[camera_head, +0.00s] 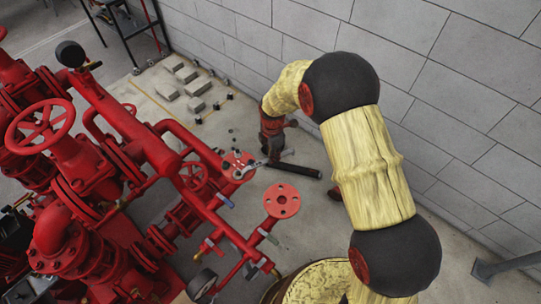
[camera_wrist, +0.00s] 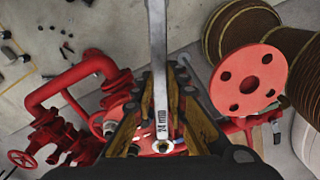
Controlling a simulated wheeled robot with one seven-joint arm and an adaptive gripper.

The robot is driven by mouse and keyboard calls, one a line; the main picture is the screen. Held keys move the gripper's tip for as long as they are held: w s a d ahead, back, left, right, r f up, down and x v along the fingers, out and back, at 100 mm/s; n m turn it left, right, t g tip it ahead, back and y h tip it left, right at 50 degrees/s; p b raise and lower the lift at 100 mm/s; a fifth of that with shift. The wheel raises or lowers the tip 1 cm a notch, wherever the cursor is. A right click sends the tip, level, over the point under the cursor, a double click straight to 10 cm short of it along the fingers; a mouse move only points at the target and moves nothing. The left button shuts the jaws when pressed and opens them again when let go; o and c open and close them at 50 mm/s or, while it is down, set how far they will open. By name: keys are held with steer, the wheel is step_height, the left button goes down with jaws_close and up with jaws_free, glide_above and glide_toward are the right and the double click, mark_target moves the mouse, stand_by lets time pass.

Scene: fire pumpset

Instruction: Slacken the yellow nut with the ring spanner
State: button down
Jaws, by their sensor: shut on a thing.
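My gripper (camera_head: 274,148) is shut on the silver ring spanner (camera_wrist: 159,70), whose shaft runs down the middle of the wrist view and bears a "24 mm" mark. In the head view the spanner (camera_head: 249,168) reaches left from my gripper over a red round flange (camera_head: 240,158). Its ring end (camera_wrist: 163,146) is at the bottom of the wrist view, with a small yellowish patch inside. This may be the yellow nut; I cannot tell whether the ring is seated around it. My gripper hides much of the flange in the wrist view.
A second red flange (camera_head: 282,201) with bolt holes stands to the right. Red pipes and handwheels (camera_head: 40,127) fill the left. A grey block wall (camera_head: 450,100) is close behind my arm.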

steer(key=shift+a+r, duration=0.1)
steer(key=shift+r, duration=0.05)
steer(key=shift+s+r+p, duration=0.1)
steer(key=shift+r+p, duration=0.45)
steer(key=shift+r, duration=0.35)
steer(key=shift+r+p, duration=0.85)
steer(key=shift+r, duration=0.7)
